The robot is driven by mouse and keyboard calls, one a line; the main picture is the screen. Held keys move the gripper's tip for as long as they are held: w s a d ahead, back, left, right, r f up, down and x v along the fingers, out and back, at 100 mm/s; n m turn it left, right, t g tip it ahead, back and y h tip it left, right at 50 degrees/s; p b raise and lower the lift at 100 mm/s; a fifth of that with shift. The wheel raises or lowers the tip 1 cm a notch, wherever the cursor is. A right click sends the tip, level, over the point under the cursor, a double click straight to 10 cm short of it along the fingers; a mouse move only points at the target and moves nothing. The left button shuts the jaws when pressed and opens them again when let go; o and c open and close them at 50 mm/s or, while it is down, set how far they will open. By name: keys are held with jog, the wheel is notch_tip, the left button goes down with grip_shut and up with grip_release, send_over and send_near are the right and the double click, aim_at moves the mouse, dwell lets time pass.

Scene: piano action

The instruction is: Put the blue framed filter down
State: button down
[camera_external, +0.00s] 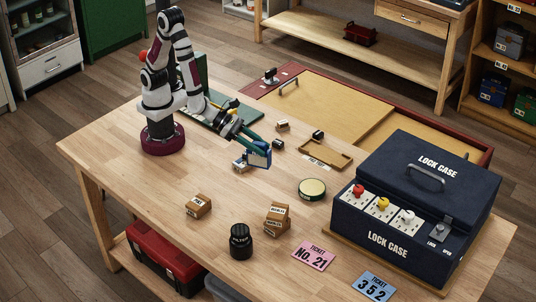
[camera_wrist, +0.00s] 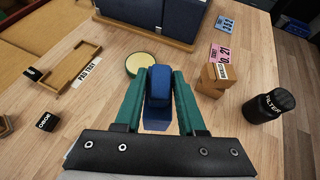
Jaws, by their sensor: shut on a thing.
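The blue framed filter (camera_external: 262,156) is held above the wooden bench, tilted, at the end of my arm. In the wrist view the filter (camera_wrist: 158,88) shows as a dark blue block between the teal fingers of my gripper (camera_wrist: 161,74). My gripper (camera_external: 250,146) is shut on it. The lower part of the filter looks paler, and the fingers hide its sides. A small labelled block (camera_external: 239,167) lies just to the left of the filter in the external view.
A pad tray (camera_external: 327,153) and a round tin (camera_external: 312,189) lie to the right. Labelled wooden blocks (camera_external: 277,216), a black filter jar (camera_external: 241,241) and two ticket cards (camera_external: 313,255) are nearer the front. The navy lock case (camera_external: 468,205) stands right. Bare bench (camera_external: 150,205) lies front left.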

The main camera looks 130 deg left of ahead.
jog(key=s+d+m+h, duration=0.2)
jog(key=d, duration=0.9)
jog(key=s+d+m+h, duration=0.2)
jog(key=d, duration=0.9)
jog(key=shift+t, duration=0.4)
jog(key=shift+w+a+f, duration=1.3)
jog(key=shift+a+f, duration=0.05)
jog(key=shift+f, duration=0.45)
jog(key=shift+w+a+f, duration=1.3)
jog(key=shift+f, duration=0.55)
jog(key=shift+w+a+f, duration=1.3)
jog(key=shift+a+f, duration=0.05)
jog(key=shift+f, duration=0.45)
jog(key=c, duration=0.5)
grip_release()
jog(key=shift+f, duration=0.15)
